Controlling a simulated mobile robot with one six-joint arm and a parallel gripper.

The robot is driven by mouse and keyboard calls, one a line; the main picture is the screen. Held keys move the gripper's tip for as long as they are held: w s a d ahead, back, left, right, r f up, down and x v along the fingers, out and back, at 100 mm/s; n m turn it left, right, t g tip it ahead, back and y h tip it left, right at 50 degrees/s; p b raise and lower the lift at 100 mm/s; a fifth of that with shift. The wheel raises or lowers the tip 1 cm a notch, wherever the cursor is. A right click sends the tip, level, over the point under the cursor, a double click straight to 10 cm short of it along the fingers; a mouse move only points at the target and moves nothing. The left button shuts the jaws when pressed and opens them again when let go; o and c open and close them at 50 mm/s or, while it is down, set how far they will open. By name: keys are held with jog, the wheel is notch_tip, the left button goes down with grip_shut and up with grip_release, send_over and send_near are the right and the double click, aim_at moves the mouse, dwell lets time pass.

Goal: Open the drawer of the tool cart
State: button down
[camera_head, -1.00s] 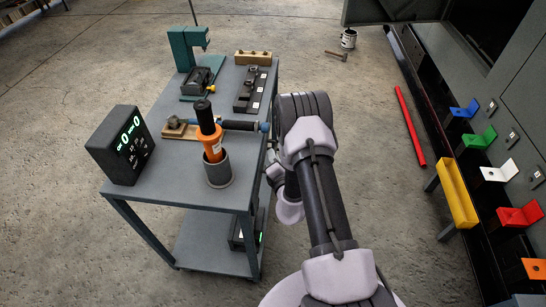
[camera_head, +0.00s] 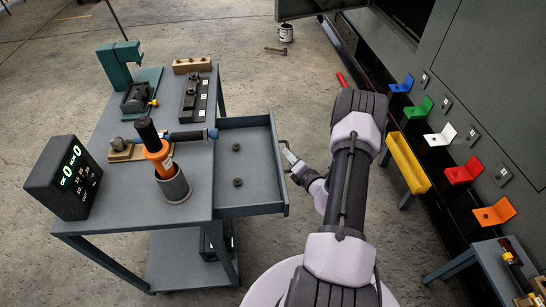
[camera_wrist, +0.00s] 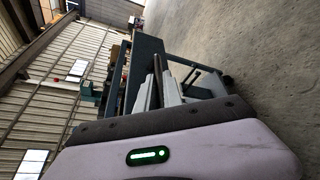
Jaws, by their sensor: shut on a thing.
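The tool cart (camera_head: 120,200) stands at the left in the head view, a grey table with a lower shelf. Its drawer (camera_head: 262,165) is pulled out on the right side, and two small dark round parts lie inside it. My gripper (camera_head: 287,158) is at the drawer's front, shut on the handle (camera_head: 283,147). In the wrist view my gripper's fingers (camera_wrist: 168,88) point at the cart (camera_wrist: 150,55); the grip itself is hard to make out there.
On the cart top are a display box (camera_head: 64,178), an orange tool in a grey cup (camera_head: 173,187), a green press (camera_head: 118,62) and a wooden block (camera_head: 192,65). A wall with coloured brackets (camera_head: 465,172) and a yellow tray (camera_head: 408,163) is at the right.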

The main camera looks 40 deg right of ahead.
jog(key=shift+s+d, duration=0.4)
jog(key=shift+d, duration=0.2)
jog(key=shift+s+d, duration=0.35)
jog(key=shift+d, duration=0.25)
jog(key=c, duration=1.8)
grip_release()
jog(key=shift+o, duration=0.2)
jog(key=p+v, duration=0.4)
jog(key=v, duration=1.3)
jog(key=shift+s, duration=0.2)
jog(key=shift+r, duration=0.1)
